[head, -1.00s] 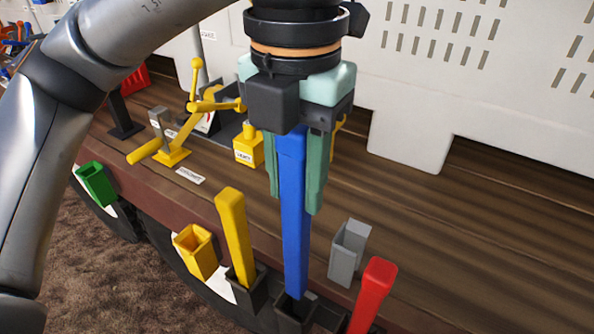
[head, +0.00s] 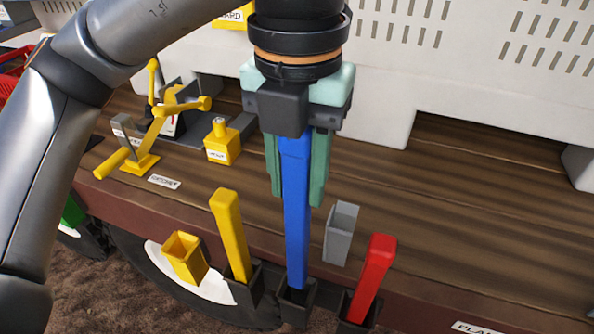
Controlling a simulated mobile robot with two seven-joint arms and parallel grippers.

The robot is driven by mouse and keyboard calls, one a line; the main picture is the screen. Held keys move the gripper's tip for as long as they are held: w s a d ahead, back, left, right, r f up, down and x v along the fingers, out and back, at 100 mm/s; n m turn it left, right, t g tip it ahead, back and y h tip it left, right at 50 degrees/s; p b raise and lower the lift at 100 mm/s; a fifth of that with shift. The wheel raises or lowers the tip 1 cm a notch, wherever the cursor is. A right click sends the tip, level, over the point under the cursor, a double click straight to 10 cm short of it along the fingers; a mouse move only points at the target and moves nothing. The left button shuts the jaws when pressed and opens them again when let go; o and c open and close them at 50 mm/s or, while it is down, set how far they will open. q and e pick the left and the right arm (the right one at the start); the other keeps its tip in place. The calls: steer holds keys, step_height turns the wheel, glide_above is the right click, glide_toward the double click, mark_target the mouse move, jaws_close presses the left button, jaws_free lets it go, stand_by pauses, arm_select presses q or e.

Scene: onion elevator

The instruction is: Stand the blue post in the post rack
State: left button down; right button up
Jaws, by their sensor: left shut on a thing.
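The blue post (head: 297,215) is upright in the head view, held near its top by my left gripper (head: 297,190), whose green fingers are shut on it. Its lower end meets the mouth of a dark socket of the post rack (head: 296,312), between the yellow post and the red post. The socket's front wall hides the very bottom, so I cannot tell how deep it sits. A yellow post (head: 231,235) stands in the socket to the left. A red post (head: 371,280) stands tilted in the socket to the right. My right gripper is not in view.
An empty yellow holder (head: 185,257) is left of the rack, and a grey holder (head: 341,233) is on the right behind it. Yellow levers (head: 150,150) and a yellow bottle (head: 222,143) stand on the wooden deck at left. The deck (head: 470,220) is clear at right.

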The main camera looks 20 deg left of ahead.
mark_target(298, 246)
arm_select(q)
steer(key=shift+f+b, duration=1)
steer(key=shift+f, duration=0.6)
steer(key=shift+f+b, duration=2.35)
steer(key=shift+f, duration=0.15)
steer(key=shift+f+b, duration=0.6)
steer(key=shift+f, duration=0.05)
steer(key=shift+f+b, duration=0.75)
steer(key=shift+f, duration=0.1)
steer(key=shift+f+b, duration=0.35)
steer(key=shift+f, duration=0.2)
